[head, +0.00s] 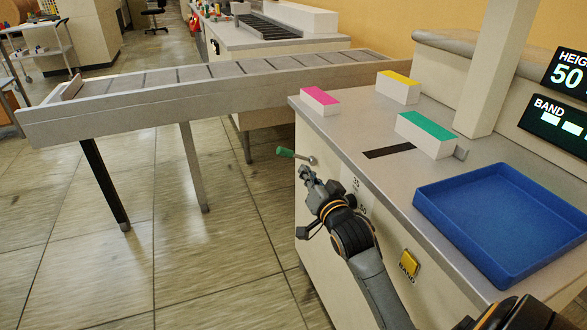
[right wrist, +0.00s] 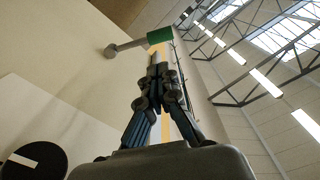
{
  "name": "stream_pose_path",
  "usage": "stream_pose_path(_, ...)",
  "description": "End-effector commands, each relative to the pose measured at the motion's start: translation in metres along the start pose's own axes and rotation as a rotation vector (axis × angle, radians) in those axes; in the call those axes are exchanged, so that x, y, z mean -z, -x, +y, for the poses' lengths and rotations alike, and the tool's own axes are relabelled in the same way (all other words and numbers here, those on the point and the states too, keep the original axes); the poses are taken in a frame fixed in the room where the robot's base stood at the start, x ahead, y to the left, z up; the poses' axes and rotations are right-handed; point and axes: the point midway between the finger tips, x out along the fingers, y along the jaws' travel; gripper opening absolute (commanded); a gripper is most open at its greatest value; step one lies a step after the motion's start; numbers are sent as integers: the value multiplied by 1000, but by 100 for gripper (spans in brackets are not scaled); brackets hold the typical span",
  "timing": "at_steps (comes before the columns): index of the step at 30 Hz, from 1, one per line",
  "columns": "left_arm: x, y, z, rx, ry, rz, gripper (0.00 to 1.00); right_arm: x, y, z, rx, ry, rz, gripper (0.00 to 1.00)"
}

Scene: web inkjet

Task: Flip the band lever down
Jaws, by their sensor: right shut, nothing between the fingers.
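The lever has a green grip (head: 286,152) on a short metal rod and sticks out from the front side of the beige machine, near its left corner. My right gripper (head: 305,173) is just below and to the right of the grip, with its fingers shut and empty. In the right wrist view, the green grip (right wrist: 159,35) lies just beyond the closed fingertips (right wrist: 158,62); I cannot tell whether they touch. A yellow square (head: 409,263) labelled BAND is on the machine's side, right of my arm. My left gripper is out of view.
A blue tray (head: 450,215) and pink (head: 320,97), yellow (head: 398,79) and green-topped (head: 426,128) blocks are on the machine top. A round dial is partly hidden behind my right gripper. A roller conveyor (head: 200,90) runs behind.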

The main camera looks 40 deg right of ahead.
Motion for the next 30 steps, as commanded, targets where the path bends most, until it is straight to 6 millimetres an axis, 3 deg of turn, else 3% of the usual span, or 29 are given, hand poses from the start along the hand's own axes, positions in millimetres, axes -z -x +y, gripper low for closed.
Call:
stream_pose_path(4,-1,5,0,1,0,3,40,9,3,-3,10,-11,23,0)
stream_pose_path(14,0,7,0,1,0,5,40,9,-1,-4,10,-9,21,0)
stream_pose_path(23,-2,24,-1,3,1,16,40,9,-47,-4,10,-7,23,0)
stream_pose_path(30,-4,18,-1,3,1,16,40,10,-84,-4,9,-8,21,0)
